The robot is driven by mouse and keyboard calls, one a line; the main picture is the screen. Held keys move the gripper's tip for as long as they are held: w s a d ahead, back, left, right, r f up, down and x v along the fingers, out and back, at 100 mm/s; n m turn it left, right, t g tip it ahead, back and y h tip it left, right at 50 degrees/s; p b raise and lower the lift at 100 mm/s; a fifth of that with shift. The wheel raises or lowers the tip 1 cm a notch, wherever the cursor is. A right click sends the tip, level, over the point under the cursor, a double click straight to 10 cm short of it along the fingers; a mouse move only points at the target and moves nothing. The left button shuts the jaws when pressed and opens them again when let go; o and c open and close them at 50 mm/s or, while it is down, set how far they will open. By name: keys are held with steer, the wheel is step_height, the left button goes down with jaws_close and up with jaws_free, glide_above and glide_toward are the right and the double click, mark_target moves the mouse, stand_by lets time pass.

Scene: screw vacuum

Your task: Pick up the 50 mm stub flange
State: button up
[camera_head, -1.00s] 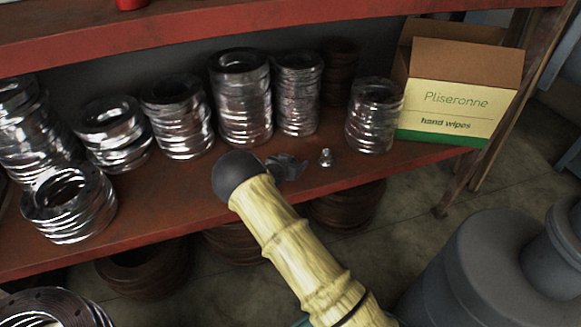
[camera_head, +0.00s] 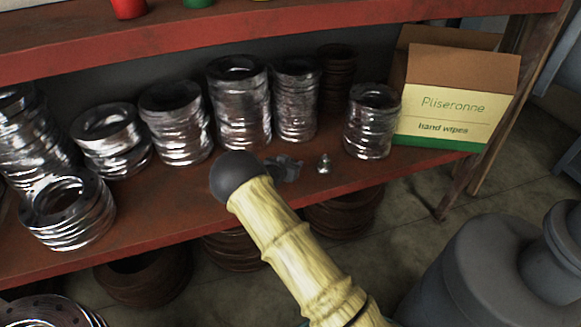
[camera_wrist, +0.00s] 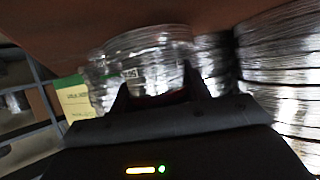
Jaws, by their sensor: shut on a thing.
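In the head view my gripper (camera_head: 286,168) is low over the front part of the red shelf, beyond the dark round joint of my arm. A small shiny metal piece, the stub flange (camera_head: 323,163), shows just to its right, at the fingertip end. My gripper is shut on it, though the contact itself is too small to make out. In the wrist view my dark fingers (camera_wrist: 162,92) stand apart at the middle. The grip between them is dark, with shiny metal rings close behind, so I cannot separate the flange there.
A short stack of shiny flanges (camera_head: 371,122) stands behind the stub flange, beside a hand wipes box (camera_head: 450,100). More stacks (camera_head: 240,105) line the shelf (camera_head: 190,215) to the left. An upper red shelf (camera_head: 300,33) runs above. A grey machine (camera_head: 480,270) stands at lower right.

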mark_target(291, 159)
step_height(291, 159, up, 8)
steer(key=shift+f+p, duration=0.1)
steer(key=shift+p, duration=0.55)
